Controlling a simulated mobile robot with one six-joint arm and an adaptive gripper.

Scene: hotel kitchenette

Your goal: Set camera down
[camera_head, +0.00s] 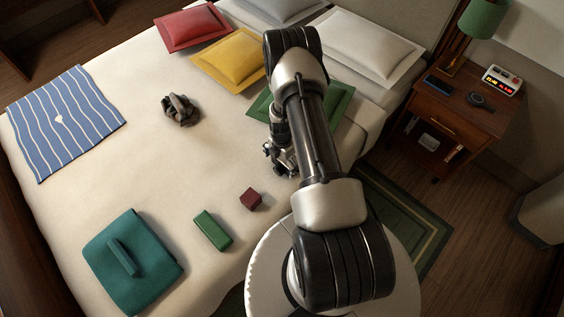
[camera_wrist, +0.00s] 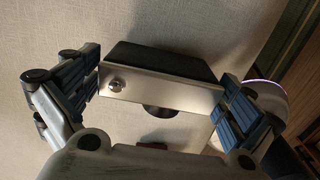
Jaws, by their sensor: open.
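The camera (camera_wrist: 158,88), with a silver face, a small round knob and a dark body, is in the middle of the wrist view against the cream bed cover. My gripper (camera_wrist: 160,98) is open, with one finger on each side of the camera and a visible gap at least on the left. In the head view my gripper (camera_head: 280,158) is low over the right side of the bed (camera_head: 150,175), near the green pillow. My arm hides much of that spot, and the camera is not clearly seen there.
A maroon block (camera_head: 251,199) and a green block (camera_head: 212,230) lie on the bed near my gripper. A teal folded cloth (camera_head: 155,262), a striped blue cloth (camera_head: 68,118) and a dark crumpled item (camera_head: 180,111) lie farther off. A nightstand (camera_head: 455,105) stands at right.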

